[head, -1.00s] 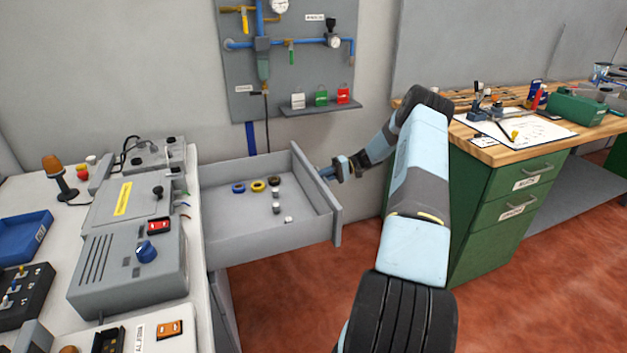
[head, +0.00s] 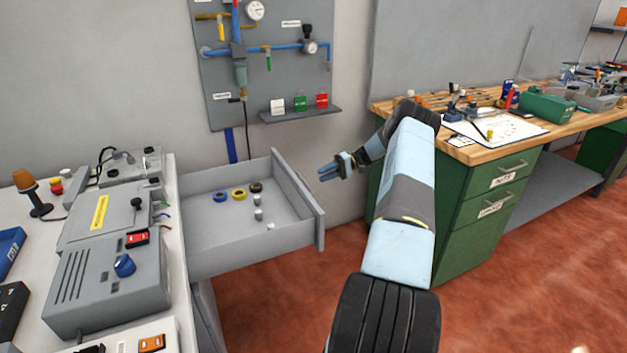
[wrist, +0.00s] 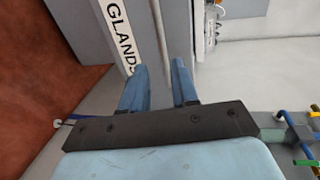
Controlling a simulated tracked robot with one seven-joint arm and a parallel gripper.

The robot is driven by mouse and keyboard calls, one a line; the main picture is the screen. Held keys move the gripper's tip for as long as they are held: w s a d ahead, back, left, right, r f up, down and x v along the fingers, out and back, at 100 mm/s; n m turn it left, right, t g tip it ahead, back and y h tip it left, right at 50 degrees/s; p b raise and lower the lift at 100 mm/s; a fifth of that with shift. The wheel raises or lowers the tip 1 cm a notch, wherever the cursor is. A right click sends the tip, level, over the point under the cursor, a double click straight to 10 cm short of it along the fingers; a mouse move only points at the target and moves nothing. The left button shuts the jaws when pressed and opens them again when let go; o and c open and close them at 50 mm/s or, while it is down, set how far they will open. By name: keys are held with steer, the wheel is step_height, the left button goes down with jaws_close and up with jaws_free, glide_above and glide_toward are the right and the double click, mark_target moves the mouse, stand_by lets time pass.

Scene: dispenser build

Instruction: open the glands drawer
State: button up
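The glands drawer (head: 296,245) is pulled far out of the grey cabinet under the bench at the left. Inside lie blue, yellow and dark tape-like rings and several small pale and grey pieces. In the wrist view its front (wrist: 116,15) carries a label reading "GLANDS", partly cut off. My gripper (head: 322,170) is to the right of the drawer front, apart from it. In the wrist view my gripper (wrist: 160,78) has its two blue fingers parted with nothing between them.
The bench at left holds a grey machine (head: 110,270) with a blue knob. A wall panel with a small shelf (head: 300,116) is behind. A green drawer cabinet (head: 480,205) under a wooden workbench stands right. Red floor is clear between.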

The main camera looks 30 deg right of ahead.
steer(key=v, duration=0.4)
steer(key=shift+d, duration=0.25)
steer(key=shift+a+r, duration=0.1)
